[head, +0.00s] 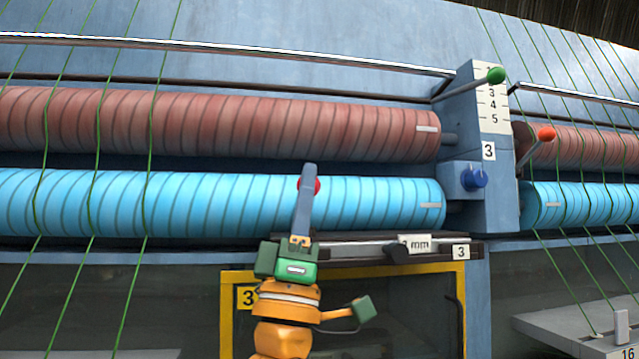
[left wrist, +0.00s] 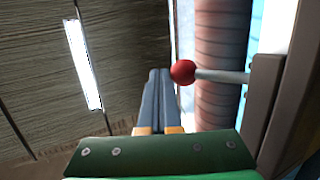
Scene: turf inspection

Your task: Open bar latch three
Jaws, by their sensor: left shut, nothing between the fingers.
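My left gripper (head: 309,168) points up in front of the light blue roller, its fingers together and empty. A red ball knob (head: 316,185) shows partly behind the fingers. In the left wrist view the red knob (left wrist: 182,72) sits on a short metal rod, just right of the closed fingers (left wrist: 157,75), with no clear grip on it. A dark rail (head: 350,246) marked with a 3 plate (head: 461,252) runs below the roller. I cannot tell for certain which part is bar latch three. My right gripper is not in view.
A red-brown roller (head: 220,125) lies above the light blue roller (head: 220,205). A post (head: 485,200) labelled 3 carries a blue knob (head: 474,178), a green-knobbed lever (head: 495,76) and an orange-red-knobbed lever (head: 546,133). A yellow frame (head: 400,270) is below. Green strands cross the left.

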